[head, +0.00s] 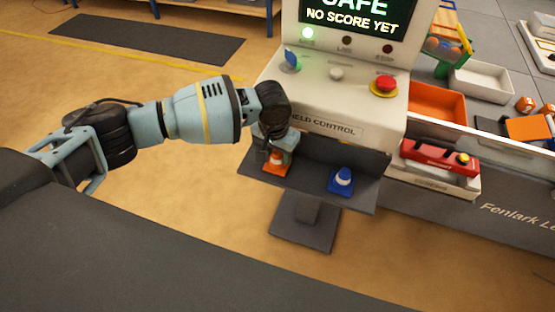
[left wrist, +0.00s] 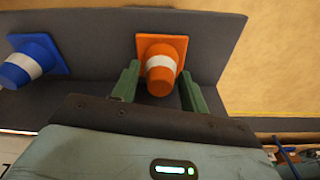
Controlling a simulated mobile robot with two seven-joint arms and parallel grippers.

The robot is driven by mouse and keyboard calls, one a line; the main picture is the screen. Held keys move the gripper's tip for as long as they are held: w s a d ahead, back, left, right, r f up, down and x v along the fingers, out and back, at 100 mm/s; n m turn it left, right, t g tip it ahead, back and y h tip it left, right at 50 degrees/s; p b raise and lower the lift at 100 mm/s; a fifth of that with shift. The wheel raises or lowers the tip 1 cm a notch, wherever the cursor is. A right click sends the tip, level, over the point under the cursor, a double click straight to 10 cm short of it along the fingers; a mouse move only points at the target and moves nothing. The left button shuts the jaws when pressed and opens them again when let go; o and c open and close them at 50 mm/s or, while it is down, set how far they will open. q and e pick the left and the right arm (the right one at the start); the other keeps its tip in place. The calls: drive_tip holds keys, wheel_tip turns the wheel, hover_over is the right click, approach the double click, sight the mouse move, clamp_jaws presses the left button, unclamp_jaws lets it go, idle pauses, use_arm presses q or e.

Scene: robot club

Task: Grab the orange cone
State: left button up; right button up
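The orange cone (head: 276,163) with a white band stands on the dark shelf (head: 314,178) of the field control console. It also shows in the left wrist view (left wrist: 160,62). My left gripper (head: 275,150) is above and around the cone's upper part. In the left wrist view its two green fingers (left wrist: 158,88) are apart, one on each side of the cone's top, with a visible gap at least on the right. My right gripper shows in neither view.
A blue cone (head: 342,181) with a white band stands on the same shelf to the right. The console (head: 340,109) rises behind, with a red button (head: 384,84) on top. A red device (head: 440,157) lies in a white tray further right.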

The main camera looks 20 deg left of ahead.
use_arm(q)
drive_tip(key=c, duration=0.6)
drive_tip(key=shift+c, duration=0.2)
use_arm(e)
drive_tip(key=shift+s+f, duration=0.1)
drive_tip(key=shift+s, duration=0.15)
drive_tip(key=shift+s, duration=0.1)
use_arm(q)
drive_tip(key=shift+r, duration=0.5)
drive_tip(key=r, duration=0.2)
drive_tip(key=shift+s+d+r, duration=0.25)
drive_tip(key=shift+d+r, duration=0.1)
drive_tip(key=s+d+r+p, duration=0.1)
drive_tip(key=s+d, duration=0.8)
drive_tip(key=d, duration=0.3)
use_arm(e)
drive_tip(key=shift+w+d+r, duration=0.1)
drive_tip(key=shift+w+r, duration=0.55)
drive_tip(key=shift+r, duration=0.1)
